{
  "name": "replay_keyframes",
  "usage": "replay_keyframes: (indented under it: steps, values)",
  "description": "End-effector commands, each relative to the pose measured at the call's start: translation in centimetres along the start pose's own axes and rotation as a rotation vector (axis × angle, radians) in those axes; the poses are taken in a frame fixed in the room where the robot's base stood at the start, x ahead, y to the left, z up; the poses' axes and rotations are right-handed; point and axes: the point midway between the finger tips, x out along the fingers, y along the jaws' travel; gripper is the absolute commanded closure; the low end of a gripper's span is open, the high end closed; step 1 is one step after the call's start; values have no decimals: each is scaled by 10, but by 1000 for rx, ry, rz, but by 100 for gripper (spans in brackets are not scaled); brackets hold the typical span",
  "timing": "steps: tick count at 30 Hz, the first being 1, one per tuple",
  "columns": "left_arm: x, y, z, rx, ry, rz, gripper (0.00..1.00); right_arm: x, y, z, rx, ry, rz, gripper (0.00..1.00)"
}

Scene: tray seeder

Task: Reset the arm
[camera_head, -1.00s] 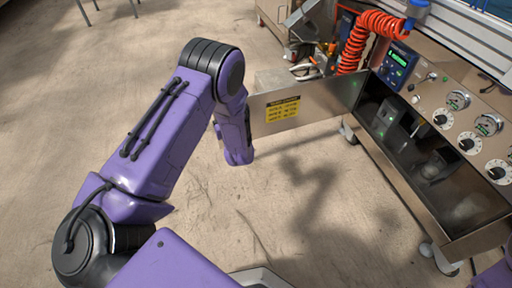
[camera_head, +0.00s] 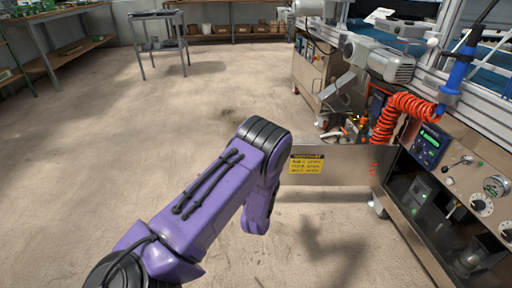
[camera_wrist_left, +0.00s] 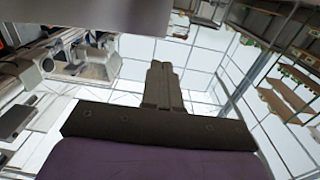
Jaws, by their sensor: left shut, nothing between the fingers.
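My left arm, purple with black joints, comes in from the lower left in the head view and bends down at its elbow. Its gripper is hidden there behind the forearm. In the left wrist view my left gripper (camera_wrist_left: 163,85) shows as dark fingers closed together with nothing between them. The fingers stand out against bright windows and ceiling frames. My right gripper is in neither view.
The seeder machine (camera_head: 430,200) stands at the right with an orange coiled hose (camera_head: 405,112). Its open metal door (camera_head: 340,165), with a yellow label, reaches out beside my left forearm. A small table (camera_head: 160,42) stands far back. The floor at left is clear.

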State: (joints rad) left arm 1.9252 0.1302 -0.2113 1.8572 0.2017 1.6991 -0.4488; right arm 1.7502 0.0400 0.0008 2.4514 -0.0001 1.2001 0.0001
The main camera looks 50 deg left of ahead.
Motion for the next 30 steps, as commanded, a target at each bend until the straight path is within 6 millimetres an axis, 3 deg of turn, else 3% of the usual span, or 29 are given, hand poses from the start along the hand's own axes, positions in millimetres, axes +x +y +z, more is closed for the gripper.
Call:
replay_keyframes:
  steps: [3, 9, 14, 23, 26, 30]
  values:
    - [-35, -3, -4, 3, -2, 5, 100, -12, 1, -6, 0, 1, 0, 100]
    - [-73, -9, -2, 1, 0, -1, 100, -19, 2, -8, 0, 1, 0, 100]
    - [-84, -10, -1, -1, 2, -3, 100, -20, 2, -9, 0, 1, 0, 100]
    - [-84, -8, 4, -18, -19, 8, 100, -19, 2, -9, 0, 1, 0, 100]
    - [-104, -6, 39, -5, -209, 90, 100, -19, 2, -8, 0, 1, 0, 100]
    - [-178, -29, 103, 77, -597, 181, 100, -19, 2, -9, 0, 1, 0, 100]
